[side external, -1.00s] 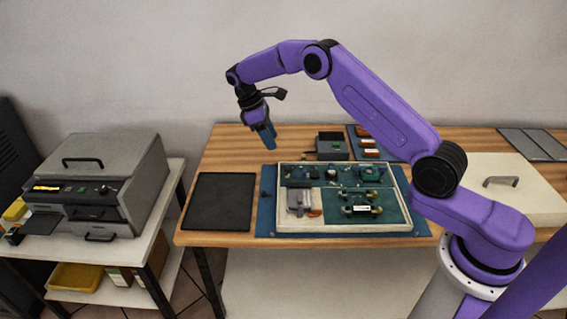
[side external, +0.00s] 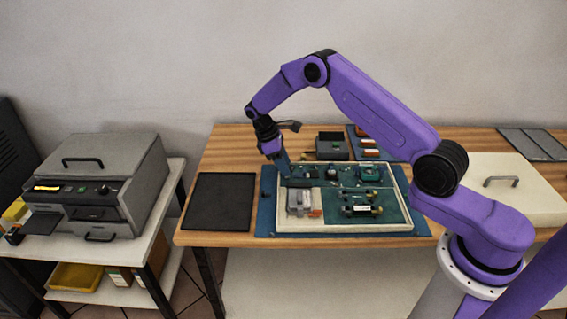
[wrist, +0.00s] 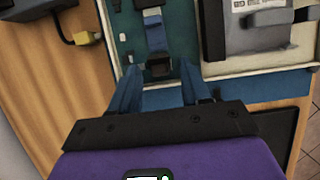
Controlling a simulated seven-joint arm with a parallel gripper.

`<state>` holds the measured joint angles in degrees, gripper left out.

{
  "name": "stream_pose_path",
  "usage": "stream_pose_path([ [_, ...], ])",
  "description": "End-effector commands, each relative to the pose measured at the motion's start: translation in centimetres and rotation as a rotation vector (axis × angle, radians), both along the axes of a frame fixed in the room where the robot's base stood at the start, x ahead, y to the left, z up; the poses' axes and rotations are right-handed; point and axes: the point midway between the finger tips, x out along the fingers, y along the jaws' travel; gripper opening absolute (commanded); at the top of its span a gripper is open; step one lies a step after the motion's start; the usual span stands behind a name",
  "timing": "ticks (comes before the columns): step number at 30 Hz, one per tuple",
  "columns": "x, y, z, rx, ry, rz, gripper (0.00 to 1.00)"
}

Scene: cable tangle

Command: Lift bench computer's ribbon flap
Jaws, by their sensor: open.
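The bench computer is an open, pale-rimmed tray (side external: 345,229) with teal boards, standing on a blue mat. In the wrist view a blue ribbon (wrist: 155,36) runs down to a small black connector (wrist: 159,67) near the tray's edge. I cannot make out clearly whether its flap is up or down. My gripper (wrist: 159,77) is open, with its blue fingers on either side of the connector and nothing held. In the side view my gripper (side external: 284,171) points down at the tray's back left corner, where the fingers hide the connector.
A grey drive-like block (side external: 302,203) sits in the tray's front left. A black mat (side external: 218,202) lies left of it. A dark open box (side external: 332,146) stands behind. A yellow-ended cable (wrist: 88,38) shows in the wrist view.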

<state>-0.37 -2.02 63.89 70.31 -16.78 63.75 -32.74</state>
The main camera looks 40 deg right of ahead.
Motion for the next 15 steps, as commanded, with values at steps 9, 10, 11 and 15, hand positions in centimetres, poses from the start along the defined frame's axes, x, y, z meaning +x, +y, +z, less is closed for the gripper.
stream_pose_path([
  [9, 0.02, 0.04, 0.03, 0.000, 0.001, 0.001, 0.00],
  [10, 0.03, 0.06, 0.00, -0.003, 0.003, 0.001, 0.00],
  [11, 0.05, 0.10, -0.03, -0.005, 0.006, 0.001, 0.00],
  [15, 0.28, 0.26, -0.17, -0.038, 0.039, 0.004, 0.00],
])
